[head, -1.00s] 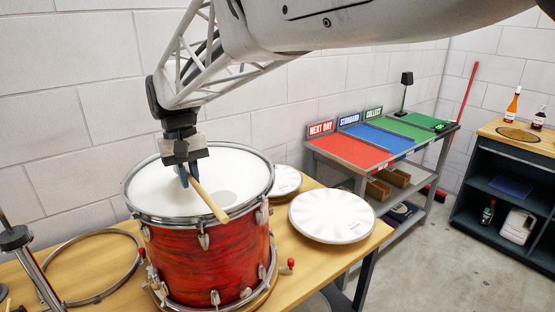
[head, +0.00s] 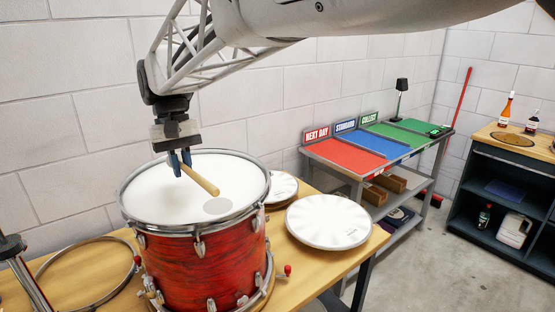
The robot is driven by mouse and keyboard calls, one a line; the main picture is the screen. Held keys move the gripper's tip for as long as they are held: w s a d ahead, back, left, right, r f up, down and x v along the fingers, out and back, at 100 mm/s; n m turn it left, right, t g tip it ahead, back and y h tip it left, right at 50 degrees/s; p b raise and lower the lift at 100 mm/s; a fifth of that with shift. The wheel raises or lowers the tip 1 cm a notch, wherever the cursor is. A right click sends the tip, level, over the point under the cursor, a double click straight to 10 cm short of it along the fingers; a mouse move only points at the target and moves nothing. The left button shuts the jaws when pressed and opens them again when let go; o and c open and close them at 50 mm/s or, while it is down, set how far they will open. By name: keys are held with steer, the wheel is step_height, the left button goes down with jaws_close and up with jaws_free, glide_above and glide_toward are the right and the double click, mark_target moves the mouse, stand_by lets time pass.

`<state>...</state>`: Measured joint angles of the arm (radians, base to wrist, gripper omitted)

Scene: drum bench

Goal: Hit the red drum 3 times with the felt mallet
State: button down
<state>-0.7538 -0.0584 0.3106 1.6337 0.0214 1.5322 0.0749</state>
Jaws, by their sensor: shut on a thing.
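The red drum (head: 205,265) stands upright on the wooden bench, with a white head (head: 160,196) and a metal rim. My gripper (head: 180,165) is over the drum head and shut on a wooden stick (head: 200,180), which I take to be the mallet. The stick slants down to the right, its visible end above the drum head near a grey round patch (head: 217,206). Whether it touches the head I cannot tell. No felt tip shows; the other end is hidden behind my fingers.
A white round pad (head: 328,220) lies on the bench right of the drum, with a smaller one (head: 281,186) behind. A metal hoop (head: 90,290) and a chrome stand (head: 25,275) are at left. A shelf with red, blue and green panels (head: 345,153) stands beyond.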

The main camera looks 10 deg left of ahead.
mark_target(190, 208)
stand_by(0.3)
steer(key=shift+f, duration=3.15)
steer(key=shift+r, duration=3.05)
steer(key=shift+r, duration=0.1)
steer(key=shift+r+g+h, duration=0.3)
steer(key=shift+r+g, duration=0.1)
steer(key=shift+r, duration=0.35)
